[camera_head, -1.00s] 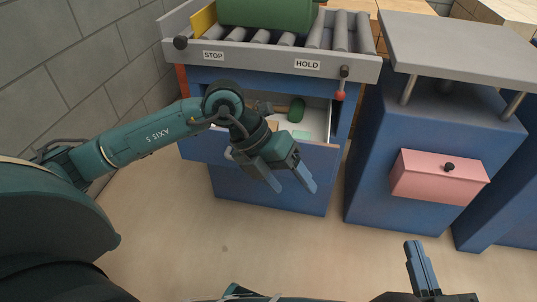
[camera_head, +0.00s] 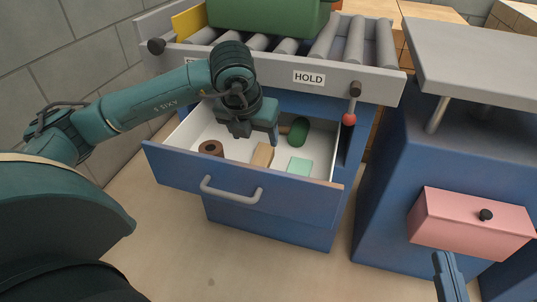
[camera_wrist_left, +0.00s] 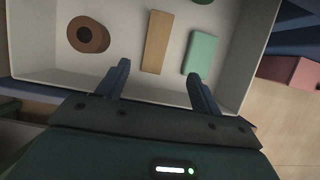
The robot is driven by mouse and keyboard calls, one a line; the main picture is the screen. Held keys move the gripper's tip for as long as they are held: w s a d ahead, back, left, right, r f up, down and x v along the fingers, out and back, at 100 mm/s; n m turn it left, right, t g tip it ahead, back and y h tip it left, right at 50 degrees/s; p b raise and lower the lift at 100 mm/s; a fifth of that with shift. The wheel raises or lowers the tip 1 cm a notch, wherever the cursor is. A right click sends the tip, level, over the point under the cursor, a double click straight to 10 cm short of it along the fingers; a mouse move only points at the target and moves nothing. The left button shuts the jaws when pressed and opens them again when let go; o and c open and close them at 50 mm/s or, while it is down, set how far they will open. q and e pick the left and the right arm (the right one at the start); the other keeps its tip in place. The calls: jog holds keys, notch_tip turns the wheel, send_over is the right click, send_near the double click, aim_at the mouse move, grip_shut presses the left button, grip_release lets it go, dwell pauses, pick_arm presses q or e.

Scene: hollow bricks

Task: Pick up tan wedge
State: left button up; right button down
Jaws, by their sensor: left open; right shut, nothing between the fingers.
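The tan wedge (camera_head: 262,155) lies in the open drawer (camera_head: 330,165), between a brown ring and a mint-green block. In the left wrist view the tan wedge (camera_wrist_left: 157,42) looks like a narrow upright strip, just ahead of the space between my fingers. My left gripper (camera_wrist_left: 163,82) is open and empty. In the head view my left gripper (camera_head: 250,133) hangs over the drawer, near the wedge, with its fingers partly hidden. My right gripper (camera_head: 450,275) is shut and empty at the lower right, well away from the drawer.
The drawer also holds the brown ring (camera_head: 211,149), the mint-green block (camera_head: 299,167) and a dark green cylinder (camera_head: 299,131). A roller conveyor (camera_head: 290,46) with a HOLD label stands above it. A pink drawer (camera_head: 470,222) juts out at the right.

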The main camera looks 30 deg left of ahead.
pick_arm(q)
jog(key=b, duration=0.2)
send_near(260, 162)
jog(key=shift+x, duration=1.2)
jog(key=shift+w+d+f, duration=0.1)
jog(key=shift+w+f, duration=0.2)
jog(key=shift+f, duration=0.2)
jog(key=shift+w+f+b, duration=0.1)
jog(key=shift+f+b, duration=0.25)
jog(key=shift+b, duration=0.15)
jog(key=b+x, duration=0.1)
jog(key=x, duration=0.1)
jog(key=b+x, duration=0.1)
jog(key=shift+a+f, duration=0.3)
jog(key=shift+f, duration=0.1)
jog(key=shift+w+f, duration=0.2)
jog(key=shift+f, duration=0.05)
jog(key=c, duration=1.1)
pick_arm(e)
notch_tip(260, 162, up, 6)
jog(key=n+t+y, duration=0.2)
jog(key=n+y, duration=0.3)
jog(key=shift+w+d+r+n+y, duration=0.2)
jog(key=shift+w+d+n+y, duration=0.05)
jog(key=shift+d+n+y, duration=0.05)
pick_arm(q)
jog(key=shift+r, duration=0.15)
